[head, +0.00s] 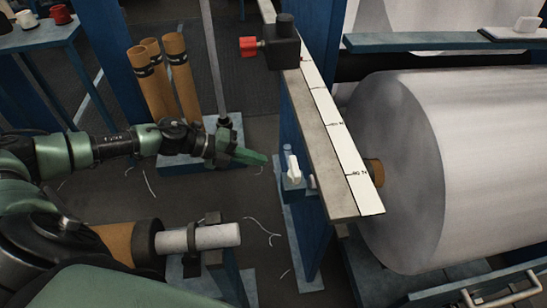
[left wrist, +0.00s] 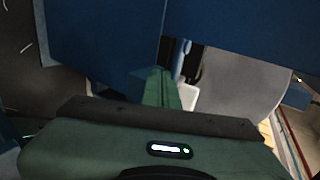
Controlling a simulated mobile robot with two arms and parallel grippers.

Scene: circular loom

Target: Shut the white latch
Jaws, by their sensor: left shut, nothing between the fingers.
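The white latch (head: 293,167) is a small white lever on a blue bracket at the side of the blue post, near the middle of the head view. It stands roughly upright there. My left gripper (head: 262,158) is shut and empty, with its green fingertips just left of the latch and a small gap seeming to lie between them. In the left wrist view the shut fingers (left wrist: 163,78) point at the blue frame, and a white piece (left wrist: 190,97), probably the latch, shows just right of them, partly hidden. My right gripper is not in view.
A large pale roll (head: 440,160) fills the right. Brown tubes (head: 180,75) stand behind my left arm. A white roll (head: 210,237) lies below it.

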